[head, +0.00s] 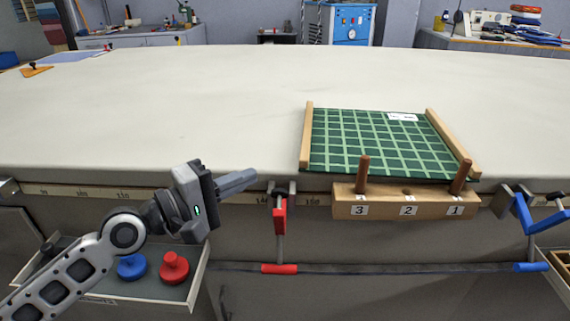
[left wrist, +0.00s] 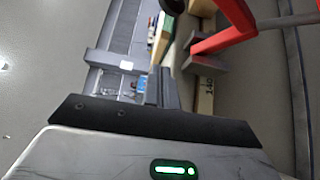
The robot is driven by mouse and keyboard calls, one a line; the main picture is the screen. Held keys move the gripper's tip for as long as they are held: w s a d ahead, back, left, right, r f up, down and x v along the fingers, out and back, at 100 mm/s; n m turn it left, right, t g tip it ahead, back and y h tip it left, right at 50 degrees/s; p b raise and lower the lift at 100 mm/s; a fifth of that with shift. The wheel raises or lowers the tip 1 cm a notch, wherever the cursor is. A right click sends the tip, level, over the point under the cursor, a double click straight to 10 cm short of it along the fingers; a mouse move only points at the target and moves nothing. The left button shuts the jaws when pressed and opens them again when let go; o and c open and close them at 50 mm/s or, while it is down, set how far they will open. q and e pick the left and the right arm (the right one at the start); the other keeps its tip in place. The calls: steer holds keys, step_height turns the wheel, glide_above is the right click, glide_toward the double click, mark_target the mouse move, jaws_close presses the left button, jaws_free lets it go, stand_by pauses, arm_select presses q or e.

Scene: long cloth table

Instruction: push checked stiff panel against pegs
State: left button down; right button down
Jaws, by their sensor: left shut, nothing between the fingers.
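The checked stiff panel (head: 375,140), dark green with light green lines, lies flat on the cloth table between two wooden side rails, the left rail (head: 306,136) and the right rail (head: 453,143). A wooden block (head: 385,211) marked 3, 2, 1 is at the table's front edge. Brown pegs stand at 3 (head: 363,174) and at 1 (head: 461,177); hole 2 (head: 407,192) is empty. The panel's near edge lies close behind the pegs; I cannot tell if they touch. My left gripper (head: 254,176) is shut and empty, left of the panel at the front edge. My right gripper is not in view.
A red clamp (head: 280,222) hangs at the edge just right of my left gripper; it also looms in the left wrist view (left wrist: 222,40). A blue clamp (head: 524,215) is at right. An open drawer holds blue and red knobbed pieces (head: 174,268).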

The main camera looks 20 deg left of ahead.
mark_target(305, 163)
arm_select(q)
steer(key=p+x, duration=0.1)
steer(key=x, duration=0.7)
steer(key=shift+w+d, duration=0.1)
steer(key=shift+d, duration=0.15)
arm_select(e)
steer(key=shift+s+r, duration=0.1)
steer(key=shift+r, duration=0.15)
arm_select(q)
steer(key=shift+d+r+p, duration=0.2)
steer(key=shift+d+p, duration=0.15)
steer(key=shift+p, duration=0.25)
steer(key=shift+s+d+p, duration=0.45)
steer(key=shift+d+p, duration=0.3)
steer(key=shift+p, duration=0.15)
steer(key=shift+d+f, duration=0.1)
steer(key=shift+f, duration=0.1)
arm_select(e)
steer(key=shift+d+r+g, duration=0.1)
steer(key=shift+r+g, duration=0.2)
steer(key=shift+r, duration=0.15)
arm_select(q)
steer(key=shift+s, duration=0.1)
